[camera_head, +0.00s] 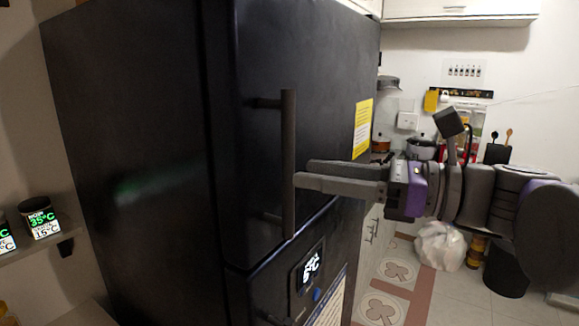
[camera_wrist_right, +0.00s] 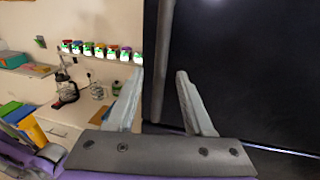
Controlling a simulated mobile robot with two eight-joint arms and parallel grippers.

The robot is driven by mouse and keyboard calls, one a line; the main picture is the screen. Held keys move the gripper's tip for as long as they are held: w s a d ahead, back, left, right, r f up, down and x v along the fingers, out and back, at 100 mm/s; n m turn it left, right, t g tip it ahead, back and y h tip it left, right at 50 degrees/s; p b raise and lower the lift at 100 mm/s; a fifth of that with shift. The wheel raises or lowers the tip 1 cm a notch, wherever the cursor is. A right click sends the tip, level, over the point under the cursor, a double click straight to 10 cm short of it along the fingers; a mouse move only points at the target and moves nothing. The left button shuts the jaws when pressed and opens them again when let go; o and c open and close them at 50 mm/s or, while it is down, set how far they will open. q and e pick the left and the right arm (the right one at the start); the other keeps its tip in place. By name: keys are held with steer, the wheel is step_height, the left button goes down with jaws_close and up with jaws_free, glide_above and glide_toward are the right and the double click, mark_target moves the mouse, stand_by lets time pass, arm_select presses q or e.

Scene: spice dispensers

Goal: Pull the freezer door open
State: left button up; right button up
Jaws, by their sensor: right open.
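The freezer door (camera_head: 330,65) is the dark upper door of a tall black fridge, and it looks shut. Its handle (camera_head: 289,130) is a vertical dark bar standing off the door on two posts. My right gripper (camera_head: 302,172) comes in from the right with open fingers at the lower half of the handle. In the right wrist view the handle (camera_wrist_right: 161,60) shows as a dark bar between the two spread fingertips (camera_wrist_right: 160,73). No grip on it shows; whether the tips reach around the bar is unclear. My left gripper is not in view.
A lower door with a lit temperature display (camera_head: 311,264) sits below the freezer door. A yellow label (camera_head: 363,128) is on the fridge's right part. A counter with pots and a white bag (camera_head: 440,245) on the floor are behind my right arm. A shelf holds lit jars (camera_head: 40,218) at left.

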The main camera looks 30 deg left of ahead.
mark_target(288, 220)
steer(key=a, duration=0.4)
steer(key=shift+s+a, duration=0.25)
steer(key=shift+a, duration=0.15)
jaws_close()
stand_by(1.1)
